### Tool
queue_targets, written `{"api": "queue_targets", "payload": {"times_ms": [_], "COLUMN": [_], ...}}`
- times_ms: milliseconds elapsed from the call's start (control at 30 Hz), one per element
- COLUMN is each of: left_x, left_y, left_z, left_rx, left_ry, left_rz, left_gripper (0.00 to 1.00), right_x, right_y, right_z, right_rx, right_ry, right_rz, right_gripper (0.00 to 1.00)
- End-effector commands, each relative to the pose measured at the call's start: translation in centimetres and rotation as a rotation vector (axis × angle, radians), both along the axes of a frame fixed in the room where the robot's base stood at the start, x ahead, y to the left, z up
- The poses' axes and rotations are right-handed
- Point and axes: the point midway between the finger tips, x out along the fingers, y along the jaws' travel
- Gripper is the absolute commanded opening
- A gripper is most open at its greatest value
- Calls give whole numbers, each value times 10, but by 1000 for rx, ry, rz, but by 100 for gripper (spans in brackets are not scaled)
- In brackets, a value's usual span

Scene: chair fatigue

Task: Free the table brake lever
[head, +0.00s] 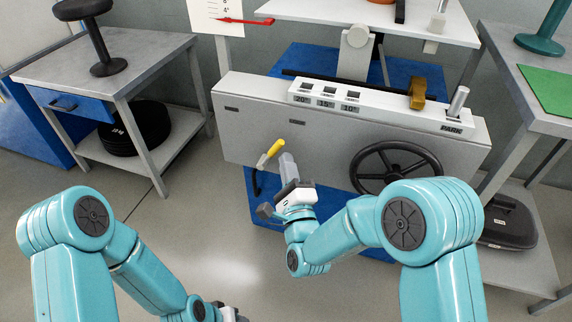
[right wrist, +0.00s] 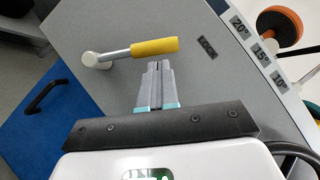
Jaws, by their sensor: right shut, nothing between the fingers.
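The brake lever, with a yellow grip (head: 271,152) and a grey metal arm, sticks out from the front of the grey table panel (head: 300,135). In the right wrist view its yellow grip (right wrist: 155,47) lies nearly level, with its pivot (right wrist: 90,58) at the left. My right gripper (head: 287,162) is shut and empty beside the lever. In the right wrist view its fingertips (right wrist: 158,67) point at the grip, just below it in the picture; I cannot tell whether they touch. Only the housing of my left gripper (head: 230,312) shows at the bottom edge; its fingers are hidden.
A black handwheel (head: 395,167) is on the panel's right, and a black handle (head: 257,180) hangs below the lever. Side tables stand left (head: 120,68) and right (head: 520,85). The floor at front left is clear.

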Motion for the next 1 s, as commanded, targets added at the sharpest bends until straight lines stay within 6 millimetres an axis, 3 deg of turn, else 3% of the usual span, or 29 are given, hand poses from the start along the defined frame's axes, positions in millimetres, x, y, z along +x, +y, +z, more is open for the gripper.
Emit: {"api": "queue_targets", "payload": {"times_ms": [1000], "left_x": [-3], "left_y": [-1], "left_z": [7], "left_rx": [-2], "left_ry": [10], "left_rz": [-1], "left_gripper": [52], "right_x": [4], "right_y": [10], "right_z": [13], "right_rx": [-98], "right_ry": [30], "right_rz": [0], "right_gripper": [0]}}
